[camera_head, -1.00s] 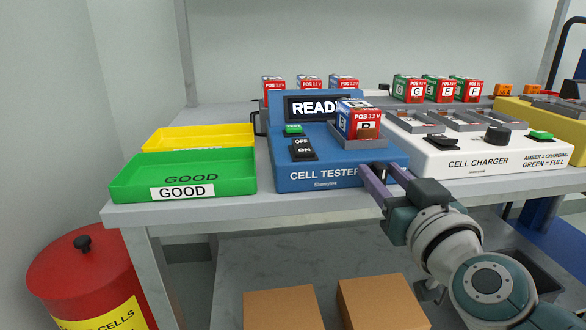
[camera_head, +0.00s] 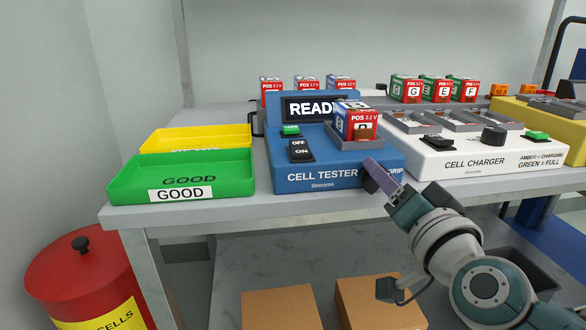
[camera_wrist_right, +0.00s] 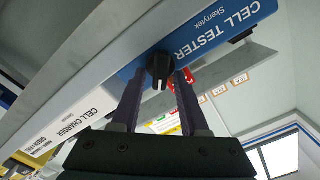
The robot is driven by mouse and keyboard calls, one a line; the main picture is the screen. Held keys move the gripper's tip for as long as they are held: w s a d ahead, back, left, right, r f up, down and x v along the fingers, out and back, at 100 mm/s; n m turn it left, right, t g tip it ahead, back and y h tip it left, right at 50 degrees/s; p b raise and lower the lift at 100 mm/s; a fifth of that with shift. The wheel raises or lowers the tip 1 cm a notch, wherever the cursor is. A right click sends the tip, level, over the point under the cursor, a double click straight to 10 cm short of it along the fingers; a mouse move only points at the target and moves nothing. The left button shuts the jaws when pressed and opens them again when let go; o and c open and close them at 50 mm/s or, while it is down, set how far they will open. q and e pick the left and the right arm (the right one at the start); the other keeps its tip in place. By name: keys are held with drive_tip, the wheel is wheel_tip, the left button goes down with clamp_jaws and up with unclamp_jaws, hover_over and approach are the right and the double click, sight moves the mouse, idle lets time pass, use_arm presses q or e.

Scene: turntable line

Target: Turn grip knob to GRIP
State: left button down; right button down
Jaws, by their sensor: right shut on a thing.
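The blue cell tester (camera_head: 290,178) stands on the bench with its display (camera_head: 312,108) lit, reading "READY" with its end covered. A red, white and blue cell (camera_head: 356,121) sits in its grey tray. The dark grip knob (camera_head: 369,183) is on the tester's front face at the right, partly hidden by my finger. It shows clearly in the right wrist view (camera_wrist_right: 158,70). My right gripper (camera_head: 373,172) is shut on the knob, one purple finger on each side. The word "GRIP" (camera_head: 396,171) shows beside the finger. My left gripper is out of view.
The white cell charger (camera_head: 475,160) stands close on the right. A green GOOD tray (camera_head: 120,186) and a yellow tray (camera_head: 160,140) lie on the left. The bench's front edge runs just below the knob. Cardboard boxes (camera_head: 282,308) sit below.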

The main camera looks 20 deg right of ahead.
drive_tip(key=m, duration=0.3)
drive_tip(key=m+b, duration=0.1)
drive_tip(key=m, duration=0.5)
drive_tip(key=shift+s+d+f, duration=0.1)
drive_tip(key=shift+d+f, duration=0.15)
drive_tip(key=shift+f, duration=0.1)
drive_tip(key=shift+a, duration=0.1)
idle(0.8)
drive_tip(key=c, duration=0.8)
unclamp_jaws()
